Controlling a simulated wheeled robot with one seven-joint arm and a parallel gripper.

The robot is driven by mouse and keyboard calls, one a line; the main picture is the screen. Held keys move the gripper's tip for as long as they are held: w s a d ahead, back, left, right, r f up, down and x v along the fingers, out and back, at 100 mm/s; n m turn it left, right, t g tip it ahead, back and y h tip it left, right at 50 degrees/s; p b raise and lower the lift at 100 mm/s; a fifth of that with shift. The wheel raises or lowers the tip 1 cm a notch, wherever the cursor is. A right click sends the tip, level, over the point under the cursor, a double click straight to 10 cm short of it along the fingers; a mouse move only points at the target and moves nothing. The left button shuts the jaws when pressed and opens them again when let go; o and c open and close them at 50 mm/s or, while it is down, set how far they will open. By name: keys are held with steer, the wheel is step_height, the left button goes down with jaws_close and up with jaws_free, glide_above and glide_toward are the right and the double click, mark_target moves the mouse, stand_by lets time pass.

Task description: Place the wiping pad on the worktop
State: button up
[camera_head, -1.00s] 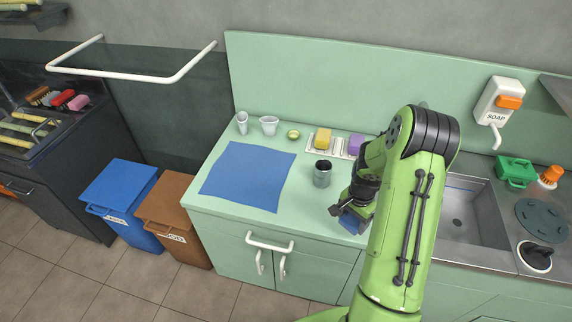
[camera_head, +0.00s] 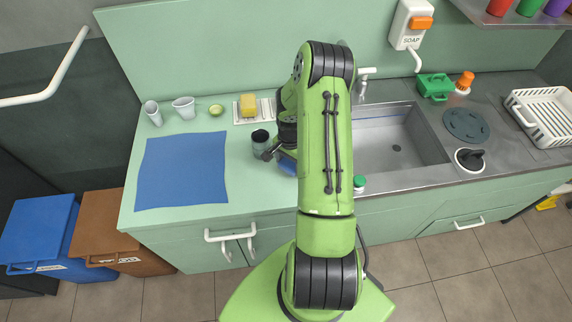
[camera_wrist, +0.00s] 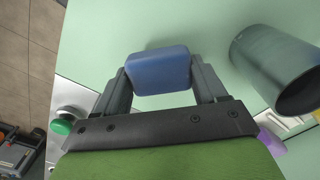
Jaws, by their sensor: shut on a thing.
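The wiping pad appears as a blue rounded block (camera_wrist: 158,72) between my two fingers in the wrist view; part of it shows in the head view (camera_head: 287,164). My gripper (camera_wrist: 160,78) is shut on it. In the head view my gripper (camera_head: 279,155) is partly hidden behind my arm. The pad is over the pale green worktop (camera_head: 238,185), near its front edge and just right of a dark grey cup (camera_head: 262,146). I cannot tell whether the pad touches the worktop.
The grey cup (camera_wrist: 275,65) is close beside my gripper. A blue cloth (camera_head: 182,172) covers the worktop's left part.

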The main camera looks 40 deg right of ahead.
mark_target(290, 163)
steer(key=shift+f, duration=1.35)
steer(key=shift+s+f, duration=0.1)
steer(key=shift+f, duration=0.1)
steer(key=o, duration=1)
steer(key=shift+o, duration=0.2)
steer(key=shift+r, duration=0.1)
